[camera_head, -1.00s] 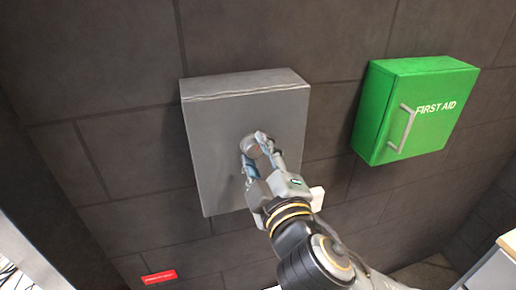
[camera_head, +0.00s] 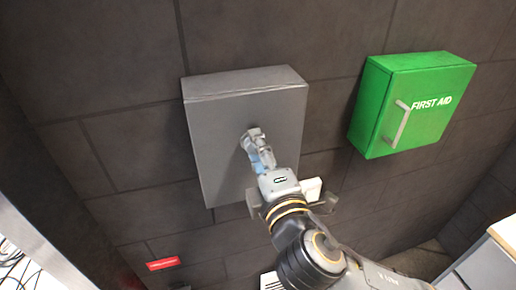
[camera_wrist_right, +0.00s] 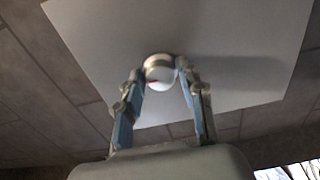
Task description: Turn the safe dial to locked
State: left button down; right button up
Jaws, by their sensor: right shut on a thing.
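A grey safe box (camera_head: 222,130) is mounted on the dark tiled wall in the head view. Its round dial (camera_wrist_right: 158,68) shows in the right wrist view as a pale knob with a small red mark, on the safe's flat front (camera_wrist_right: 240,40). My right gripper (camera_head: 252,138) is at the front of the safe and mostly hides the dial in the head view. In the right wrist view its two fingers (camera_wrist_right: 160,78) are on either side of the dial, shut on it. My left gripper is not in view.
A green first aid box (camera_head: 408,105) with a handle hangs on the wall to the right of the safe. A small red sign (camera_head: 163,264) is on the wall at lower left.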

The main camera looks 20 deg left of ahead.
jog(key=shift+w+r, duration=0.1)
jog(key=o, duration=0.9)
jog(key=shift+c, duration=0.2)
jog(key=o, duration=0.3)
jog(key=shift+w, duration=0.1)
jog(key=v, duration=0.7)
jog(key=shift+s+d, duration=0.1)
jog(key=shift+s, duration=0.15)
